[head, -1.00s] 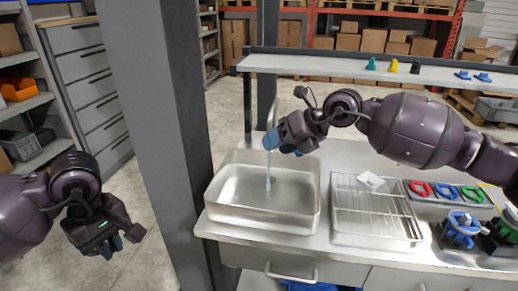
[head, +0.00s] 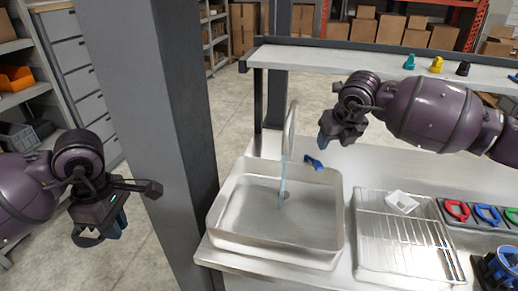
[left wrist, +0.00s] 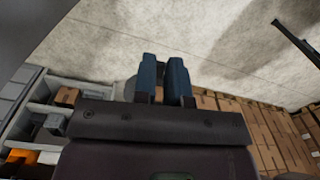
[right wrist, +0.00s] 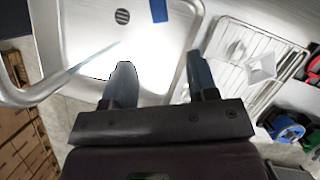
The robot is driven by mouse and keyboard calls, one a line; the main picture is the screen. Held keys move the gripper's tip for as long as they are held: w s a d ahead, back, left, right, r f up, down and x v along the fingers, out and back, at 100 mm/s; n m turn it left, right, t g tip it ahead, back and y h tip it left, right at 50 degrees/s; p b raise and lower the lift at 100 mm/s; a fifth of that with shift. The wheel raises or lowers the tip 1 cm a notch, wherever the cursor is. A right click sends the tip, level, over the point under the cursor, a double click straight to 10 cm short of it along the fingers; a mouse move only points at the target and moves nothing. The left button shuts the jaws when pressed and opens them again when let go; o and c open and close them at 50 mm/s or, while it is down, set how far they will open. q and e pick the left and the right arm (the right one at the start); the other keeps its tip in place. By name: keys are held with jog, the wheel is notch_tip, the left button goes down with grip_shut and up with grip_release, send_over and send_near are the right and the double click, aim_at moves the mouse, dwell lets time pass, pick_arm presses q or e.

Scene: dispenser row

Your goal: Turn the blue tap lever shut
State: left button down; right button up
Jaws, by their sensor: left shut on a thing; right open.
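The blue tap lever (head: 314,162) is at the back right of the sink, beside the curved metal spout (head: 291,130). A thin bluish stream (head: 282,185) runs from the spout into the metal basin (head: 222,215). My right gripper (head: 335,140) is open, above and to the right of the lever and apart from it. In the right wrist view its fingers (right wrist: 160,85) are spread with nothing between them. My left gripper (head: 100,238) is out over the floor at the left. In the left wrist view its fingers (left wrist: 165,80) are nearly together, and what they hold cannot be made out.
A wire rack (head: 395,235) with a small white piece (head: 402,201) is right of the basin. Red (head: 457,210) and blue (head: 488,214) handles sit further right. A raised shelf (head: 360,60) runs behind, and a grey post (head: 150,120) stands between my left arm and the sink.

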aim_at(319, 166)
pick_arm(q)
jog(key=shift+w, duration=0.2)
jog(key=shift+s+r+p, duration=0.3)
jog(key=shift+r+p, duration=0.5)
jog(key=shift+r, duration=0.15)
pick_arm(e)
jog(key=x, duration=1.1)
jog(key=shift+w+f, duration=0.1)
jog(key=shift+f, duration=0.25)
jog(key=shift+c, duration=0.3)
grip_shut()
